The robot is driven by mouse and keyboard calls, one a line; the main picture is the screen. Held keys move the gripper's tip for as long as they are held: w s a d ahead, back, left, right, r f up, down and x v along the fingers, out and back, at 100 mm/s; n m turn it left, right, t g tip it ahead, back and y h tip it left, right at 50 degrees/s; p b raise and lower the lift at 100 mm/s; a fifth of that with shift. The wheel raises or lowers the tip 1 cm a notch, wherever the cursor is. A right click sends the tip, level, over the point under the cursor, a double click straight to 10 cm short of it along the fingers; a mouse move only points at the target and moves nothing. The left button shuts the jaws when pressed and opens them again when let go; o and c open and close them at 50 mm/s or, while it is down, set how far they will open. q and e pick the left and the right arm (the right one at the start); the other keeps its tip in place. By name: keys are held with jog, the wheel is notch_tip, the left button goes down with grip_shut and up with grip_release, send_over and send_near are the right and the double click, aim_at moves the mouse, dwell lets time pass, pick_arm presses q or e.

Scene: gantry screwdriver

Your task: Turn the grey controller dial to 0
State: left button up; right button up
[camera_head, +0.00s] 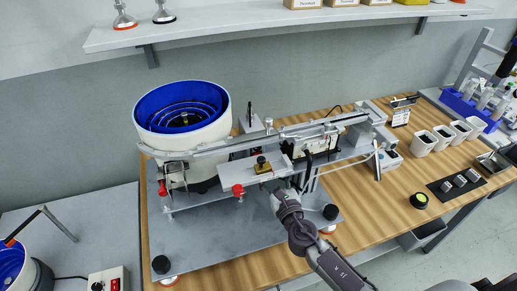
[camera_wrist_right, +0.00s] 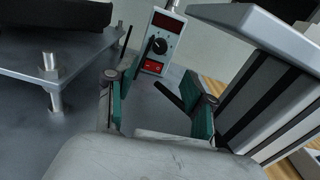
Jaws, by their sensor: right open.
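The grey controller (camera_wrist_right: 163,42) stands upright ahead in the right wrist view. It has a dark red display at its top, a round black dial (camera_wrist_right: 158,46) with marks around it, and a red switch (camera_wrist_right: 153,66) below. The dial's setting is too small to read. My right gripper (camera_wrist_right: 158,88) is open and empty, its teal-padded fingers spread on either side of the line to the controller, short of the dial. In the head view my right gripper (camera_head: 287,186) is at the front of the feeder machine; I cannot make out this controller there. My left gripper is not in view.
A metal plate on posts (camera_wrist_right: 60,55) lies left of the gripper, and a grey profiled column (camera_wrist_right: 265,100) stands close on the right. The head view shows a blue-lined bowl feeder (camera_head: 183,118), a linear rail (camera_head: 310,130), and another controller (camera_head: 108,280) at lower left.

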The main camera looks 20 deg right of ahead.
aim_at(258, 148)
jog(key=w, duration=0.5)
jog(key=w+b, duration=0.1)
jog(key=w, duration=0.5)
jog(key=shift+a+f, duration=0.1)
jog(key=shift+a, duration=0.1)
grip_shut()
